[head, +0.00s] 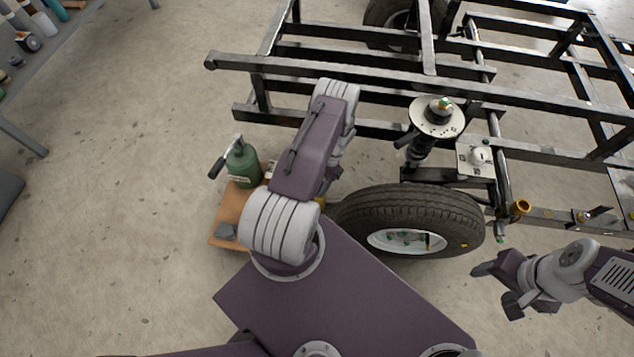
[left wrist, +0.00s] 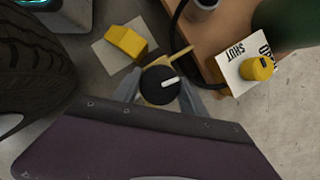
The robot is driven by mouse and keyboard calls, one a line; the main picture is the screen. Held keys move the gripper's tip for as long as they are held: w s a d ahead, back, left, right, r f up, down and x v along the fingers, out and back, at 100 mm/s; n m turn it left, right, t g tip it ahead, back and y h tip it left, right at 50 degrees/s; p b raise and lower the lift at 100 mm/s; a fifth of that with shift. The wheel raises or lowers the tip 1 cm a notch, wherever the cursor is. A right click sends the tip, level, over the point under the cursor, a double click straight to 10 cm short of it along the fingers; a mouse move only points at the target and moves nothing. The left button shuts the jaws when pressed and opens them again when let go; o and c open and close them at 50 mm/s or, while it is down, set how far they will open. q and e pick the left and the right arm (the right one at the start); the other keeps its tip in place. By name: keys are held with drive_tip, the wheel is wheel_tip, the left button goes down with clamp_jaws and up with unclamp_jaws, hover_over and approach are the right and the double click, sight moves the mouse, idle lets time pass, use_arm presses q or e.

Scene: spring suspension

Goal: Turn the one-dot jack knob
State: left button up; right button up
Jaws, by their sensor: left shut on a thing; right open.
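In the left wrist view a round black knob (left wrist: 160,85) with a white pointer mark sits on a tan-yellow base. My left gripper (left wrist: 158,88) has a finger on either side of this knob and is shut on it. No dots can be made out on it. A yellow knob (left wrist: 257,68) stands on a card lettered SHUT and OPEN at the right. In the head view my left arm hides its gripper and the black knob. My right gripper (head: 497,289) is open and empty, right of the wheel.
A green bottle-shaped jack body (head: 243,166) stands on a wooden board (head: 226,208). A tyre (head: 365,215) and the black frame (head: 300,70) lie close by. A yellow block (left wrist: 125,42) sits on a pale card. The floor at left is clear.

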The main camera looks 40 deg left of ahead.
use_arm(q)
drive_tip(key=m+y+p, duration=0.1)
drive_tip(key=m+p, duration=0.1)
drive_tip(key=m, duration=0.1)
drive_tip(key=shift+r+m+t, duration=0.15)
drive_tip(key=shift+m+t, duration=0.15)
drive_tip(key=shift+t, duration=0.1)
drive_tip(key=m+y+p, duration=0.1)
drive_tip(key=m+p, duration=0.1)
drive_tip(key=shift+m, duration=0.4)
drive_tip(key=m+t+p, duration=0.1)
drive_tip(key=m+p, duration=0.2)
drive_tip(key=p, duration=0.1)
drive_tip(key=m+t+y+p, duration=0.1)
drive_tip(key=m+p, duration=0.2)
drive_tip(key=shift+s+t+p, duration=0.1)
drive_tip(key=shift+t+p, duration=0.2)
drive_tip(key=shift+p, duration=0.05)
drive_tip(key=shift+m+y+p, duration=0.4)
drive_tip(key=shift+m+p, duration=0.4)
drive_tip(key=shift+p, duration=0.05)
drive_tip(key=shift+f, duration=0.2)
drive_tip(key=o, duration=1.4)
drive_tip(key=shift+r, duration=0.15)
